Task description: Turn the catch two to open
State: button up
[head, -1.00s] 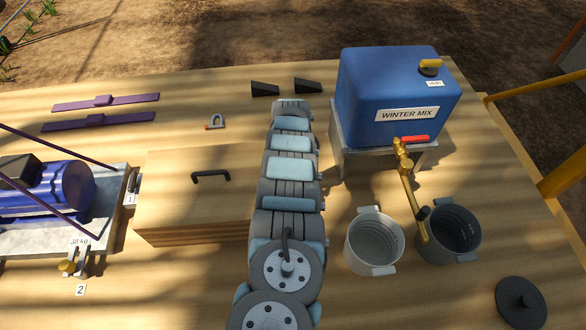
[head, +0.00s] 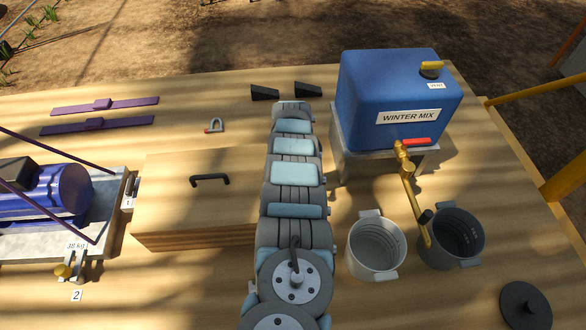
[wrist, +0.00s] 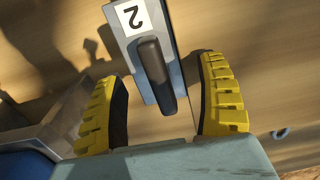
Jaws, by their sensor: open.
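In the wrist view a dark brown rounded handle (wrist: 153,65) sits on a narrow grey plate (wrist: 172,28) marked with an upside-down "2" label (wrist: 130,17). My gripper (wrist: 160,95) has its yellow fingers apart, one on each side of the handle, with gaps between. I cannot tell whether both views show the same catch. My gripper is not visible in the head view.
A blue-purple pump on a grey skid (head: 30,243) is at left, beside a wooden box (head: 170,185) with a black handle. A blue "WINTER MIX" tank (head: 385,90) with a brass tap, two grey pots (head: 375,250) and a black lid (head: 525,305) are at right.

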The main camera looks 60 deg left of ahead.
jog(key=shift+r+p, duration=2.7)
jog(key=shift+r, duration=0.85)
notch_tip(320, 180, up, 12)
jog(key=shift+s, duration=0.15)
